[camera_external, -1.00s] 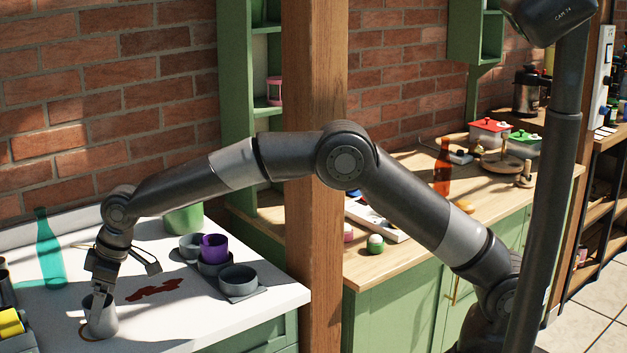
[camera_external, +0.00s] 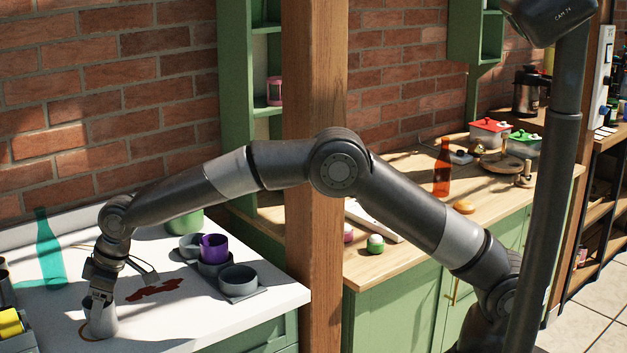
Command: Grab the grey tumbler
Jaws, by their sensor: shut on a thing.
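A grey tumbler (camera_external: 101,322) stands upright on the white table near its front left. My gripper (camera_external: 98,296) points down at the tumbler's rim and is shut on it. The fingers cover part of the tumbler's upper edge. The tumbler's base appears to be at the table top, over a thin brownish ring mark; I cannot tell whether it touches.
A teal bottle (camera_external: 50,252) stands behind on the left. A purple cup (camera_external: 214,247) and grey cups sit in a grey holder (camera_external: 246,296) to the right. A red patch (camera_external: 156,289) lies between. A bin with yellow things (camera_external: 10,322) is at the left edge.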

